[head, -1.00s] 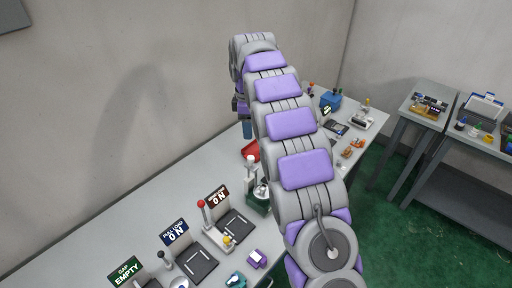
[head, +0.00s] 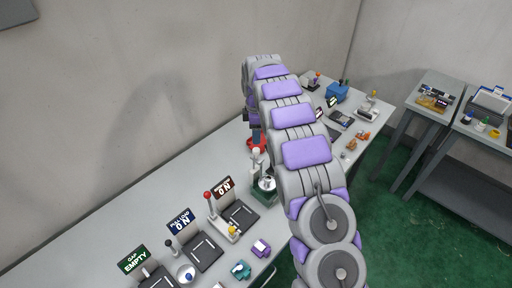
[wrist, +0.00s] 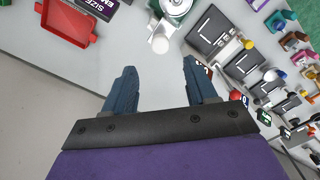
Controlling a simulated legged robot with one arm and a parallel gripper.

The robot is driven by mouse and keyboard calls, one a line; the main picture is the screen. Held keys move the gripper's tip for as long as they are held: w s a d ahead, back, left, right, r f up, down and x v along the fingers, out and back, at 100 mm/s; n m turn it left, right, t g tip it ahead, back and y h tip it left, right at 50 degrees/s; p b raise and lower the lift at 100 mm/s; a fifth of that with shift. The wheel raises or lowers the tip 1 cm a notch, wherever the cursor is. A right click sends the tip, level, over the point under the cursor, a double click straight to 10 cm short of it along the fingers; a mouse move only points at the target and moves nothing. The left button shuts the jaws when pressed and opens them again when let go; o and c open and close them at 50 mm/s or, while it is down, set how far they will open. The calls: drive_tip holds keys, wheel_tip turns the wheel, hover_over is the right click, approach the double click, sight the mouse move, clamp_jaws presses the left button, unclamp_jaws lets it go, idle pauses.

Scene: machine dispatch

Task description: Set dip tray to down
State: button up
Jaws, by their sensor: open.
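A red tray (wrist: 68,22) with a raised rim lies at the upper left of the wrist view; no label marks it as the dip tray. In the head view the red tray (head: 264,145) is partly hidden by my arm. A green-based device (head: 262,195) carries a round metal dish and a white-knobbed lever (head: 256,153). The lever's white knob (wrist: 160,44) shows just beyond my fingertips in the wrist view. My gripper (wrist: 158,68) is open and empty, its blue fingers apart over the table. In the head view my gripper (head: 256,135) points downward, mostly hidden.
Signed stations stand along the table: a red-knobbed lever (head: 208,196), a black-knobbed lever (head: 169,243) and a green "GAP EMPTY" sign (head: 133,260). A blue box (head: 337,92) stands at the far end. The wall is close behind. Bare table (head: 100,225) lies at the left.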

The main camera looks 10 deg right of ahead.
sight(256, 149)
wheel_tip(256, 149, down, 9)
drive_tip(key=shift+r+p, duration=0.15)
drive_tip(key=shift+p, duration=0.3)
drive_tip(key=shift+r, duration=0.1)
clamp_jaws()
idle(0.3)
